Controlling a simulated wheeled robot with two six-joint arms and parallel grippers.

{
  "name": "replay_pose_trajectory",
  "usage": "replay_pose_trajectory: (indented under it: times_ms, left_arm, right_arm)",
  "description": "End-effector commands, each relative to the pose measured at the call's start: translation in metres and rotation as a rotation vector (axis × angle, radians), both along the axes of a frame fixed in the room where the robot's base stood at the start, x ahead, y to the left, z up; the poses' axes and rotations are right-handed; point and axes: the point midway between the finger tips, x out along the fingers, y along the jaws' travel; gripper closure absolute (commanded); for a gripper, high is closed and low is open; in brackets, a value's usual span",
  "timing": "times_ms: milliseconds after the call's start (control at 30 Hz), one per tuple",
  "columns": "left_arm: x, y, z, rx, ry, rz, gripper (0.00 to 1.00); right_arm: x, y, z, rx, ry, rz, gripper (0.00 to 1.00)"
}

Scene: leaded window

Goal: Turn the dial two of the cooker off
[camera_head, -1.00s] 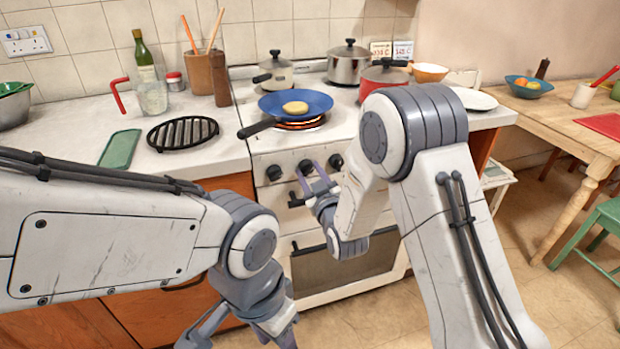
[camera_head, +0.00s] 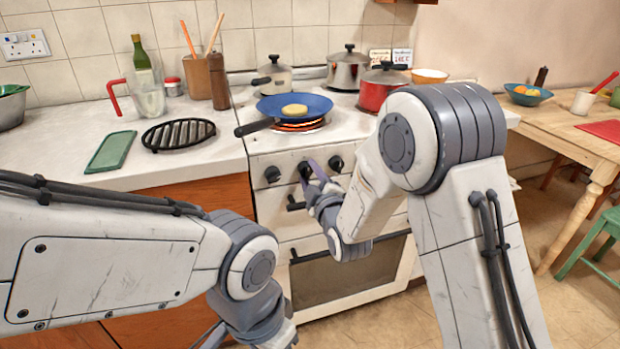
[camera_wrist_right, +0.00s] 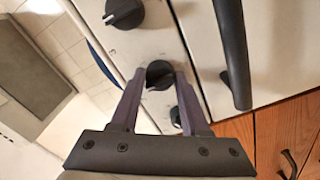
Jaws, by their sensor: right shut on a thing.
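The cooker (camera_head: 285,225) has a row of black dials on its white front. The middle dial (camera_head: 305,168) is between the fingertips of my right gripper (camera_head: 311,170), which is shut on it. In the right wrist view this dial (camera_wrist_right: 160,75) sits between the two purple fingers of the right gripper (camera_wrist_right: 160,80); its pointer setting is hard to read. The left dial (camera_head: 272,174) and right dial (camera_head: 336,163) stand free on either side. A burner (camera_head: 300,127) glows orange under the blue pan. My left gripper (camera_head: 215,338) is low, partly cut off by the bottom edge.
The blue pan (camera_head: 318,104) holds a round yellow item, and its handle points left over the cooker's edge. A red pot (camera_head: 375,95) and steel pots stand behind. An oven handle (camera_head: 297,205) lies just below the dials. A black grate (camera_head: 178,134) lies on the counter.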

Motion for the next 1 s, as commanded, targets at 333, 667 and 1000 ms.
replay_pose_trajectory:
  times_ms: [333, 667, 1000]
  left_arm:
    - [0.0, 0.0, -0.0016, 0.0, 0.0, 0.0, 0.5]
    - [0.0, 0.0, -0.0015, 0.0, 0.0, 0.0, 0.5]
    - [0.0, 0.0, -0.0016, 0.0, 0.0, 0.0, 0.5]
  right_arm:
    - [0.0, -0.0002, -0.0001, -0.029, -0.008, 0.0, 1.0]
    - [-0.0001, -0.0001, -0.0001, -0.028, -0.008, 0.0, 0.24]
    - [-0.0025, -0.0009, -0.0003, -0.027, -0.007, 0.0, 0.24]
